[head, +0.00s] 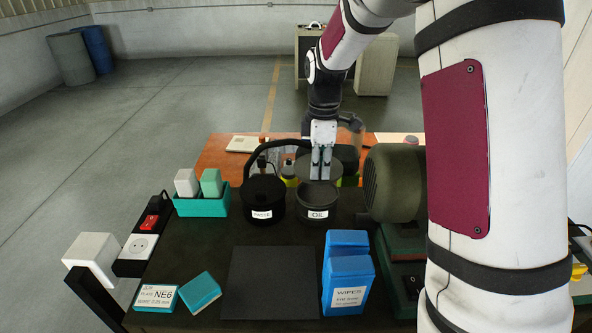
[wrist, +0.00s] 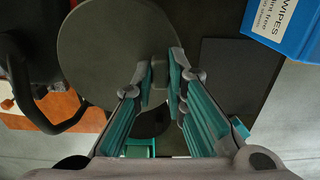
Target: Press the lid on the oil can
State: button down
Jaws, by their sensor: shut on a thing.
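The oil can (head: 318,198) is a black round can with a white OIL label, upright on the dark bench top. The lid is a flat grey-green disc (head: 303,169), and it fills much of the wrist view (wrist: 108,50). My gripper (head: 321,174) is shut on the lid's small grey knob (wrist: 158,82). In the head view the lid shows just above and behind the can's rim, and the fingers hide its middle. A dark round surface (wrist: 150,123) shows below the lid in the wrist view; I cannot tell which can it is.
A black can labelled WASTE (head: 262,200) stands left of the oil can. A green motor-like machine (head: 390,183) is close on the right. A blue WIPES box (head: 348,285) stands in front right. A dark mat (head: 270,283) lies bare in front.

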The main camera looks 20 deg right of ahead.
aim_at(320, 176)
jog(key=shift+d+f+b, duration=0.15)
jog(key=shift+f+b, duration=0.45)
jog(key=shift+f, duration=2.55)
jog(key=shift+f, duration=0.15)
dwell(0.8)
jog(key=c, duration=1.1)
grip_release()
jog(key=shift+o, duration=0.2)
jog(key=shift+r+p, duration=1.05)
jog(key=shift+r, duration=2.45)
jog(key=shift+c, duration=0.5)
